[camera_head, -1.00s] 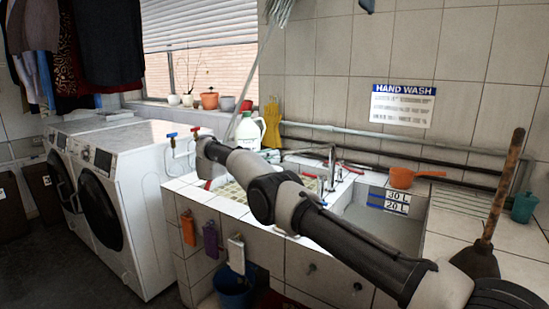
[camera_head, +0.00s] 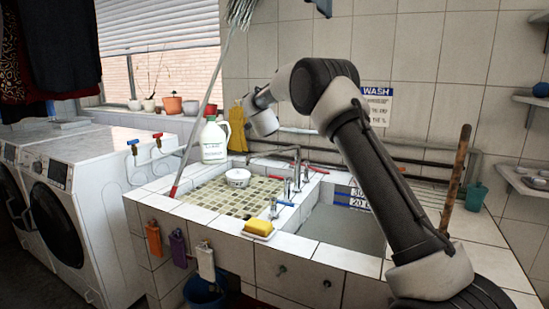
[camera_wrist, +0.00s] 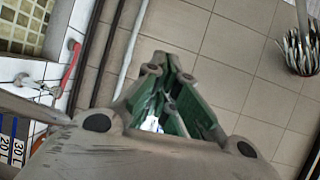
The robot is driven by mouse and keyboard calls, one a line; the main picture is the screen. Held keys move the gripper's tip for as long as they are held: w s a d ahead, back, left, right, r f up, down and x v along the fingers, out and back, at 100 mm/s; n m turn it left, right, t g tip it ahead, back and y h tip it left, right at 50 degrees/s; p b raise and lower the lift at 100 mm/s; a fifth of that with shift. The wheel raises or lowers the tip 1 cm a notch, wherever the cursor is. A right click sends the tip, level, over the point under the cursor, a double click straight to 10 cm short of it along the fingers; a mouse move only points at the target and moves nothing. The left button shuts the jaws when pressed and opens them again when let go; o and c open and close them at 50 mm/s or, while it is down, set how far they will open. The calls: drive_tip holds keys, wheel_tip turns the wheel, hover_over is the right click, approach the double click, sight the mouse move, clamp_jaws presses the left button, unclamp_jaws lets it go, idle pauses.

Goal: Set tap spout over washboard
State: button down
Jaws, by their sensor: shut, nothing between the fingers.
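The metal tap (camera_head: 297,172) stands at the back between the mosaic-tiled left section (camera_head: 222,194) and the deep right basin (camera_head: 342,226). Its thin spout (camera_head: 272,153) points left, toward the mosaic section. I cannot tell for certain which surface is the washboard. My gripper (camera_wrist: 172,78), with green finger pads, is shut and empty in the wrist view. In the head view my wrist is above and behind the tap, near the wall; the fingers are not clear there.
A yellow sponge on a dish (camera_head: 259,227) sits on the front ledge, and a white bowl (camera_head: 238,177) on the mosaic. A white jug (camera_head: 214,140) and yellow gloves (camera_head: 237,128) are behind. Pipes (camera_head: 425,150) run along the wall.

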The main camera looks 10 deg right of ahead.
drive_tip(key=s+d+f+m+g+y, duration=0.2)
drive_tip(key=s+f+m, duration=0.15)
drive_tip(key=s, duration=0.35)
drive_tip(key=s+d+f+m+g+y, duration=0.1)
drive_tip(key=s+f+m+g+y, duration=0.2)
drive_tip(key=s, duration=0.5)
drive_tip(key=s+d+f+m+g+y, duration=0.1)
drive_tip(key=s+d+m+g+y, duration=0.1)
drive_tip(key=s+m, duration=0.4)
drive_tip(key=w+a+f, duration=0.2)
drive_tip(key=w, duration=0.3)
drive_tip(key=w+a+f+n, duration=0.1)
drive_tip(key=w+a+f, duration=0.1)
drive_tip(key=w, duration=0.3)
drive_tip(key=shift+f, duration=0.85)
drive_tip(key=shift+a, duration=0.15)
